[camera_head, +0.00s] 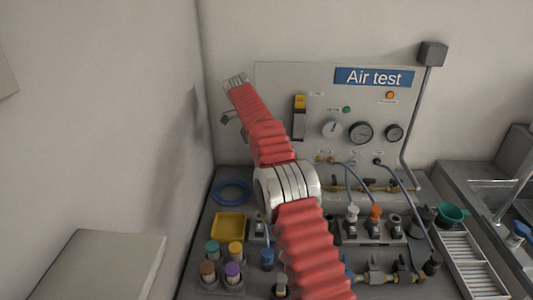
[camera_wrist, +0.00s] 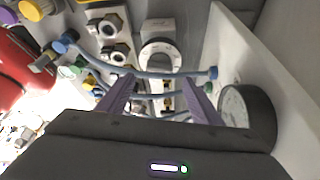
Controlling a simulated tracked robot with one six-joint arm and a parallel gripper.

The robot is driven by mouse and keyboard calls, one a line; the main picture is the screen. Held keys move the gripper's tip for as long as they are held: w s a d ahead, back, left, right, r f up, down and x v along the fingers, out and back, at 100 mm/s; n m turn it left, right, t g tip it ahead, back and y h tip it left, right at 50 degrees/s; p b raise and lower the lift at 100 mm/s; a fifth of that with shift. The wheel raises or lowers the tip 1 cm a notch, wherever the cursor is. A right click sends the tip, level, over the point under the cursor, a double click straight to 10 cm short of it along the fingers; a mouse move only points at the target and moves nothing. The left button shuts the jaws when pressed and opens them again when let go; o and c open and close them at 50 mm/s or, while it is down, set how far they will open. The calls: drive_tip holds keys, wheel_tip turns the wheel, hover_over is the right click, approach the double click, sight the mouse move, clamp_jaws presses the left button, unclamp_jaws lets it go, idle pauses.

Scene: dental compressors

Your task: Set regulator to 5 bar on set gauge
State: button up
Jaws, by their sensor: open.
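The white regulator knob (camera_head: 332,129) with a blue mark sits on the upright "Air test" panel. A larger round gauge (camera_head: 361,132) is just right of it and a smaller gauge (camera_head: 394,133) is further right. Their needles are too small to read. In the wrist view my gripper (camera_wrist: 160,80) is open, with nothing between its fingers. A dark-rimmed gauge (camera_wrist: 245,118) shows at a steep slant right of the fingers; I cannot tell which gauge it is. The regulator knob is not clearly seen there. In the head view my arm reaches up to the panel's left side, left of the knob.
A blue hose (camera_wrist: 140,72) crosses beyond the fingers in the wrist view. Below the panel stand valve blocks (camera_head: 352,228), a yellow tray (camera_head: 229,227) and several colored-cap containers (camera_head: 233,249). A black and yellow switch (camera_head: 299,118) is left of the knob. A sink (camera_head: 500,195) is at right.

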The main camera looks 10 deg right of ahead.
drive_tip(key=shift+v, duration=0.95)
drive_tip(key=shift+c, duration=0.3)
